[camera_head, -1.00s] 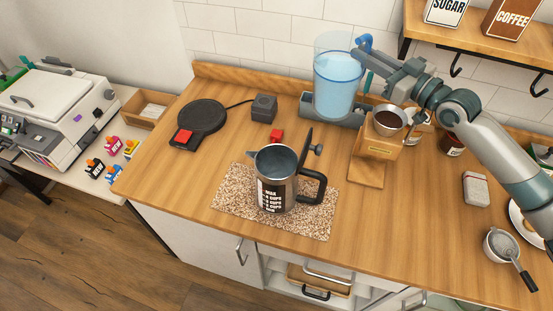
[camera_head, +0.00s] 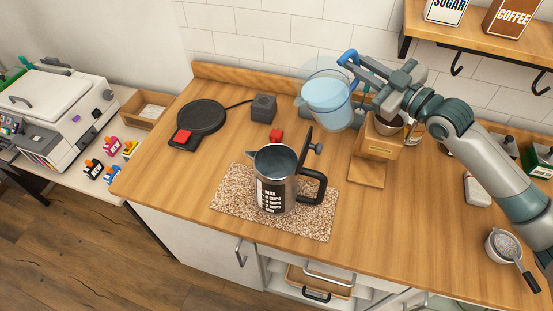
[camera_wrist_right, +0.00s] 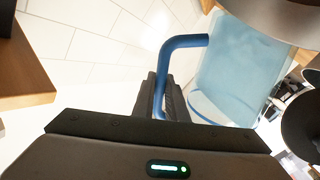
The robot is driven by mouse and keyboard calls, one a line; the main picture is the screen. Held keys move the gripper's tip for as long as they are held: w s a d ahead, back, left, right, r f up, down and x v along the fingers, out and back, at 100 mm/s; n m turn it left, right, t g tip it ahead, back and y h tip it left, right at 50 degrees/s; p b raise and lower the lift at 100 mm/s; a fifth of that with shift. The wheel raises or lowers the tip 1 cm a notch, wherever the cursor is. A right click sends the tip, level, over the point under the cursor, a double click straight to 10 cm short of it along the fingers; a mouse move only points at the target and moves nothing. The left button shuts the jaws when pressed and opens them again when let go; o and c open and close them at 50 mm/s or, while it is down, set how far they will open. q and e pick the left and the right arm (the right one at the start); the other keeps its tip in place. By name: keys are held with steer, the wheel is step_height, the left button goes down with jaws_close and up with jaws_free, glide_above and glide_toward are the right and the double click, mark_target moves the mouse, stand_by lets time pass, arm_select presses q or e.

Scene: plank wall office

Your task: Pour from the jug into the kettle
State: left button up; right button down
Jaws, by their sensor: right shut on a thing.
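The jug (camera_head: 327,101) is clear with a blue tint and a blue handle, and holds water. My right gripper (camera_head: 352,62) is shut on its handle, which shows as a blue bar in the right wrist view (camera_wrist_right: 184,42). The jug is tilted to the left, behind and to the right of the kettle. The kettle (camera_head: 276,188) is a steel pot with a black handle. It stands upright on a speckled mat (camera_head: 232,198) with its lid swung up and open. The jug is apart from it. My left gripper is out of view.
A shelf (camera_head: 480,40) hangs at upper right.

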steer(key=shift+a+r, duration=0.25)
steer(key=shift+a, duration=0.05)
steer(key=shift+s+a+r+n, duration=0.1)
steer(key=shift+s+r+n, duration=0.05)
steer(key=shift+s+n, duration=0.15)
steer(key=shift+s+a+r+n+p, duration=0.35)
steer(key=shift+a+r+n, duration=0.05)
steer(key=shift+a+n, duration=0.2)
